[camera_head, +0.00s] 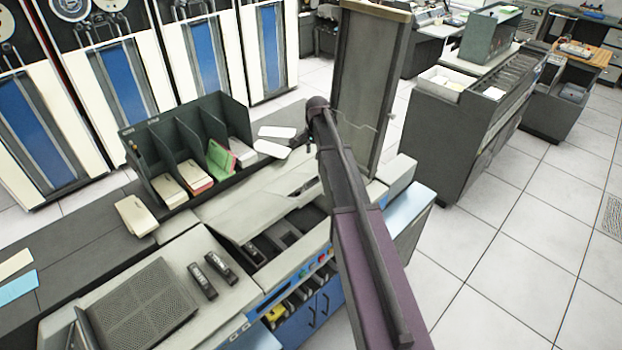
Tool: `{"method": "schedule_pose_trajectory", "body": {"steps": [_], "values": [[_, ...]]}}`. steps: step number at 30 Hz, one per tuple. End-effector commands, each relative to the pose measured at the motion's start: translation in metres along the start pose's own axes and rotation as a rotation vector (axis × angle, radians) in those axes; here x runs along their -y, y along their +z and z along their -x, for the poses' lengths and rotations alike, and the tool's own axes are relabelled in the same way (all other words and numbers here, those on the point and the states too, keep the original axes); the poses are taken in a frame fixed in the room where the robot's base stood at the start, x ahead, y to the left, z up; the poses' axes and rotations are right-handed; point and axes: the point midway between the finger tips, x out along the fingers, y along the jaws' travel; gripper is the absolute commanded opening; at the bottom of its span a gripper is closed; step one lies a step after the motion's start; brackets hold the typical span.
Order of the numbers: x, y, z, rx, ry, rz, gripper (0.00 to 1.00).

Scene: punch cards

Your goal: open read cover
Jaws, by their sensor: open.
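The card machine has a pale slanted cover (258,190) lying over its middle. A tall grey panel (372,75) stands upright at its right end, like a raised lid. I cannot tell from the picture which of these is the read cover. My arm rises from the bottom and crosses in front of the machine and the tall panel's left edge.
A dark card rack (187,150) with several card stacks stands behind the machine. A perforated panel (140,305) and two dark blocks lie on the machine's left. Tape cabinets (120,75) line the back left. Another machine (465,115) stands right; the tiled floor there is clear.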

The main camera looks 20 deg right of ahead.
Motion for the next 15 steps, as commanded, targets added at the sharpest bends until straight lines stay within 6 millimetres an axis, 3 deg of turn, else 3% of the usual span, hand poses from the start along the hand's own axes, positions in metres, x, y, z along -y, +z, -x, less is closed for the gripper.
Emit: {"method": "schedule_pose_trajectory", "body": {"steps": [15], "values": [[0.0,0.0,-0.043,0.0,0.0,0.0,0.47]]}}
